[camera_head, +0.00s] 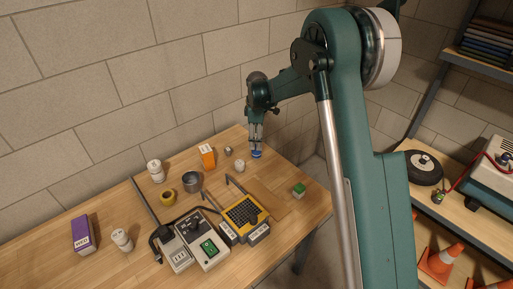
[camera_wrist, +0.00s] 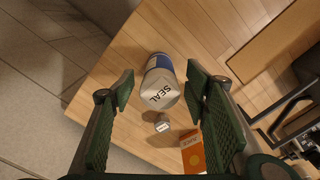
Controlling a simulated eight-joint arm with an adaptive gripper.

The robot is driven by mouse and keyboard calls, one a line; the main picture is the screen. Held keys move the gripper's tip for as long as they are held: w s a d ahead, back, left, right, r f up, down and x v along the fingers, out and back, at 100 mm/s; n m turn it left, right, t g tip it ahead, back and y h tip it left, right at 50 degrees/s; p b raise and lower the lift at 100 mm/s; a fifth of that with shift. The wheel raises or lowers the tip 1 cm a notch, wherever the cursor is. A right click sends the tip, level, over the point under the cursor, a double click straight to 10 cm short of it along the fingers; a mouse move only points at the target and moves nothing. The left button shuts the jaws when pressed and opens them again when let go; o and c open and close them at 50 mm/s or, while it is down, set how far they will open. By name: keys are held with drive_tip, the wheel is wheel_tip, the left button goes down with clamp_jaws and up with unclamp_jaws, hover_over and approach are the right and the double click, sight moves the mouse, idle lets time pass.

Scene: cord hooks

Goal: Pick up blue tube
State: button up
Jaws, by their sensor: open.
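The blue tube (camera_head: 256,155) stands near the far corner of the wooden table, directly below my gripper (camera_head: 256,141). In the wrist view the tube (camera_wrist: 160,86) shows a pale grey end marked "SEAL" and a blue band behind it. My gripper (camera_wrist: 160,88) is open there, with one green finger on each side of the tube. Gaps show between the fingers and the tube, so it is not gripped. In the head view the fingers hide part of the tube's upper portion.
A small grey object (camera_wrist: 162,123) and an orange box (camera_wrist: 192,152) are close to the tube. The table's edge (camera_wrist: 98,82) is close by.

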drive_tip(key=shift+f, duration=1.15)
drive_tip(key=shift+a+f, duration=0.1)
drive_tip(key=shift+f, duration=2.5)
drive_tip(key=c, duration=1.1)
